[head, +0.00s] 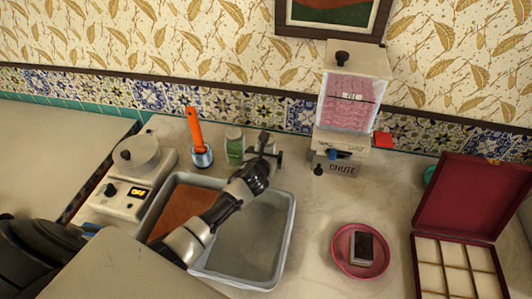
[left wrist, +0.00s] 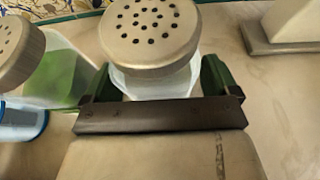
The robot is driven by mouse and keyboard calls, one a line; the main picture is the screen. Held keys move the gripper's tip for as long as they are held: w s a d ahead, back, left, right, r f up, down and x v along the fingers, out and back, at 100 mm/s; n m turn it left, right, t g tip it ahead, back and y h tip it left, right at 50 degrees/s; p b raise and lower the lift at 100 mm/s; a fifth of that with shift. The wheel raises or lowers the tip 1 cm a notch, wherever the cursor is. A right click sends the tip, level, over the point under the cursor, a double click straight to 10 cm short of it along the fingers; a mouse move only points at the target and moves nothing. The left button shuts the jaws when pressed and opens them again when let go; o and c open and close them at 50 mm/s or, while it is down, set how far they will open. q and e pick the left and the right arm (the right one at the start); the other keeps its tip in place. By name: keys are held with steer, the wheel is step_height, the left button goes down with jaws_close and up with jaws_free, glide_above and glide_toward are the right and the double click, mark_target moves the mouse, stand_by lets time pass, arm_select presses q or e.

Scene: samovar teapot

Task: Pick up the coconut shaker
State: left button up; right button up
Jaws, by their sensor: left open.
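A shaker with a beige perforated lid and whitish contents, which looks like the coconut shaker (left wrist: 152,35), stands upright in the left wrist view. My left gripper (left wrist: 158,84) is open, with one green-padded finger on each side of the shaker's body, below the lid. Whether the fingers touch it I cannot tell. In the head view my left gripper (head: 265,152) reaches over the grey basin to the counter's back, largely hiding this shaker. A similar shaker with green contents (head: 235,147) stands just left of it; it also shows in the left wrist view (left wrist: 62,72). My right gripper is not in view.
A blue-patterned cup with an orange-handled tool (head: 202,157) stands left of the shakers. A grey basin (head: 291,222) lies in front. The chute dispenser (head: 341,160) stands to the right. A pink plate (head: 338,262) and open red box (head: 420,262) are farther right.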

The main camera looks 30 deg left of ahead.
arm_select(q)
steer(key=shift+s, duration=0.1)
steer(key=shift+c, duration=0.6)
steer(key=c, duration=0.9)
steer(key=shift+c, duration=0.6)
steer(key=shift+r, duration=0.15)
